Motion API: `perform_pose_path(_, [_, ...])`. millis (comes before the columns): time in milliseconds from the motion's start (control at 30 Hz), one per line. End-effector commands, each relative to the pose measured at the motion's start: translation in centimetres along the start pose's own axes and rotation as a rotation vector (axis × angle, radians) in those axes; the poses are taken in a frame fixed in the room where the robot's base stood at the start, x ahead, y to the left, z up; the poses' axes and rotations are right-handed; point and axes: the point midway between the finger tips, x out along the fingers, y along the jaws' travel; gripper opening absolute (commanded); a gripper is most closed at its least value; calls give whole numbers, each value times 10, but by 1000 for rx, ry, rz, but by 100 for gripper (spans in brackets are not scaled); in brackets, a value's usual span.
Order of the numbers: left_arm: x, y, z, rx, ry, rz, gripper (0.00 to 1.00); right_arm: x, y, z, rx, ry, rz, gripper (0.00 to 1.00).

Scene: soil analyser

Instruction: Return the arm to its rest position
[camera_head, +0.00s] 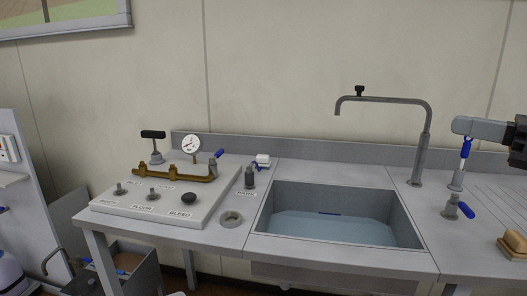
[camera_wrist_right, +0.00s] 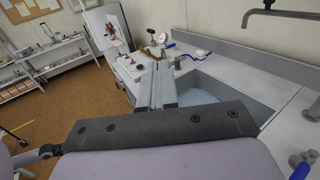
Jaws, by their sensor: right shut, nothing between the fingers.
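My right gripper (camera_head: 457,125) comes in from the right edge in the head view, its light grey fingers pointing left and its dark body cut off by the frame. It is above the right side of the counter, near the top of a blue-handled valve (camera_head: 465,150) beside the tap. I cannot tell whether it touches the handle. In the wrist view its two grey fingers (camera_wrist_right: 163,68) lie together, shut, with nothing between them. My left gripper is in neither view.
A sink basin (camera_head: 335,238) holds water, with a tall grey tap (camera_head: 424,140) behind it. A second blue-handled valve (camera_head: 457,207) and a brush-like block (camera_head: 514,243) are on the right. A white panel (camera_head: 140,208) with a gauge (camera_head: 190,145) and brass pipe stands left.

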Motion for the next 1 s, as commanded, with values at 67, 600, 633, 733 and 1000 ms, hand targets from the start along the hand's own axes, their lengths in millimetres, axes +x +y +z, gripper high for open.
perform_pose_path(67, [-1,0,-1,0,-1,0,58,6,2,-9,44,-8,15,0])
perform_pose_path(600, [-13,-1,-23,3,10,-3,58,65,44,-196,1378,-343,13,0])
perform_pose_path(633, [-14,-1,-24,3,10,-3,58,64,47,-210,1465,-364,-8,0])
perform_pose_path(733, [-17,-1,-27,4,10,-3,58,57,61,-260,1757,-434,-97,0])
perform_pose_path(1000, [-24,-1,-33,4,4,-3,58,13,134,-400,2500,-652,-481,0])
